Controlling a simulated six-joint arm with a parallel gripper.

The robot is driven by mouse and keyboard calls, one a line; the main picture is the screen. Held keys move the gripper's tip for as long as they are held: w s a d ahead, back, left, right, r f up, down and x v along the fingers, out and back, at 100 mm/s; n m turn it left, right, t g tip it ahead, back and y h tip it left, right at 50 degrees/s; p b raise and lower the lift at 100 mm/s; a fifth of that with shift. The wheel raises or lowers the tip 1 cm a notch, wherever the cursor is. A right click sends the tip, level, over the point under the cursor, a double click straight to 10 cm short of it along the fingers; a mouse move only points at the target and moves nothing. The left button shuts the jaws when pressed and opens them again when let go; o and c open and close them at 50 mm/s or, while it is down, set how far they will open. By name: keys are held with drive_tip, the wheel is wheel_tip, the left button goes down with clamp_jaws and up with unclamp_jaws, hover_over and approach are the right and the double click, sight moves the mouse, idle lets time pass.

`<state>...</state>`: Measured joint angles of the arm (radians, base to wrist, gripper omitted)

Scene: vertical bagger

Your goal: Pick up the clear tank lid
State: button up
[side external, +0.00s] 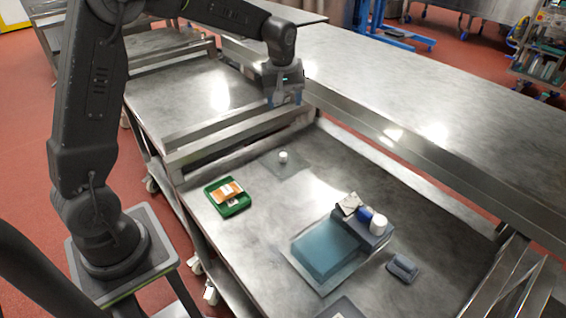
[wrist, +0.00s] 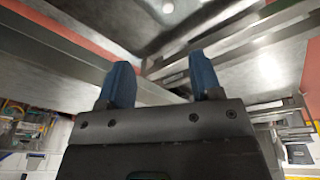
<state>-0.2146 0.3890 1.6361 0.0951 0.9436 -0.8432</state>
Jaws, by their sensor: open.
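The clear tank lid (side external: 293,167) is a thin see-through square lying flat on the metal table, with a small white knob (side external: 283,157) standing on it. In the wrist view the knob (wrist: 167,7) shows at the top edge; the lid's outline is hard to make out there. My gripper (side external: 285,102) is up near the metal rail at the back of the table, above and apart from the lid. In the wrist view its two blue fingers (wrist: 162,78) are spread with nothing between them.
A green tray (side external: 239,210) holding an orange-and-white packet (side external: 226,192) lies left of the lid. A clear-walled teal block (side external: 325,248) stands in front, beside a grey-blue box (side external: 378,239) with a white cylinder (side external: 379,224) and blue cylinder (side external: 364,214). Metal rails (side external: 240,135) border the table.

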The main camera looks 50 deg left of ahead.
drive_tip(key=w+a+f+n+g, duration=0.1)
drive_tip(key=w+a+f+n, duration=0.4)
drive_tip(key=f, duration=0.7)
hover_over(283, 154)
drive_tip(key=shift+m+g, duration=0.3)
drive_tip(key=shift+m, duration=0.1)
drive_tip(key=f, duration=0.7)
drive_tip(key=shift+w+d+f, duration=0.15)
drive_tip(key=shift+d+f, duration=0.05)
drive_tip(key=shift+s+a+f, duration=0.1)
drive_tip(key=shift+f, duration=1.45)
drive_tip(key=shift+s+a+f, duration=0.1)
drive_tip(key=shift+f, duration=1.45)
clamp_jaws()
